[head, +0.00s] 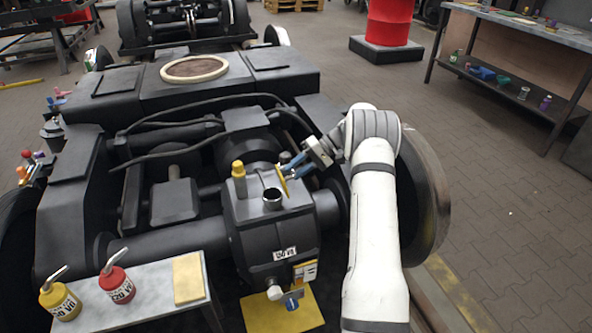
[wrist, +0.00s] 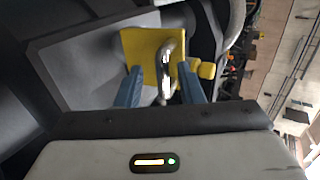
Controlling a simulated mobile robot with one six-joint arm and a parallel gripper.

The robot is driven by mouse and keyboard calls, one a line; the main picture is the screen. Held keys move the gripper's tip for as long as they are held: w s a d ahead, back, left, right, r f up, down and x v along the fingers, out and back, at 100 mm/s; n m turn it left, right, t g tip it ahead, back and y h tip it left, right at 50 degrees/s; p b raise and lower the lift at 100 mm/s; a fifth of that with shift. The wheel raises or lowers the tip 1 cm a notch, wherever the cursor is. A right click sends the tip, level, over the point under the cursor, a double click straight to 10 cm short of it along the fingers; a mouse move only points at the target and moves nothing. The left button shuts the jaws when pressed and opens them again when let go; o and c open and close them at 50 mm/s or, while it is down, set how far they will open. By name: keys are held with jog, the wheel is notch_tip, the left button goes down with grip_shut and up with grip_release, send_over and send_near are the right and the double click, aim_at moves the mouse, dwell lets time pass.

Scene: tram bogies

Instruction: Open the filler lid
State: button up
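The filler neck (head: 272,199) stands on top of the dark gearbox, and its dark round mouth is uncovered. The yellow filler lid (head: 282,184) stands up on edge at the right of the mouth. In the wrist view the lid (wrist: 140,48) is a flat yellow plate with a shiny metal loop (wrist: 167,70). My gripper (head: 291,169) is at the lid's right side. In the wrist view its blue fingers (wrist: 163,88) are spread on either side of the loop, with visible gaps. Whether a finger touches the lid I cannot tell.
A yellow cap (head: 238,169) rises left of the neck. Black hoses (head: 200,103) arch behind the gearbox. A bench (head: 145,290) at front left bears a red oil can (head: 117,285) and a yellow one (head: 60,301). A wheel (head: 425,200) stands right of my arm.

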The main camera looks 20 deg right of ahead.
jog(key=p+v, duration=0.1)
jog(key=v, duration=0.6)
jog(key=shift+d, duration=0.35)
jog(key=shift+r, duration=0.1)
jog(key=shift+c, duration=0.6)
jog(key=shift+s+d+f+b, duration=0.1)
jog(key=shift+s+f+b, duration=0.15)
jog(key=shift+f+b, duration=0.05)
jog(key=shift+c, duration=0.9)
jog(key=s+m+t+y+b, duration=0.1)
jog(key=s+d+f+m+t+y+b, duration=0.1)
jog(key=t, duration=0.1)
jog(key=s+d+f+m+t+y+b, duration=0.1)
jog(key=t, duration=0.1)
jog(key=shift+s+d+f+b, duration=0.1)
jog(key=shift+s+d+b, duration=0.15)
jog(key=shift+s+b, duration=0.1)
grip_shut()
jog(key=s+d+f+m+t+h+b, duration=0.1)
jog(key=s+d+f+m+t+b, duration=0.2)
jog(key=m+t, duration=0.4)
jog(key=w+a+b, duration=0.1)
jog(key=w+a, duration=0.1)
jog(key=a, duration=0.3)
jog(key=w+a+r+n+b, duration=0.1)
jog(key=w+a, duration=0.2)
jog(key=a, duration=0.2)
jog(key=shift+w+t, duration=0.3)
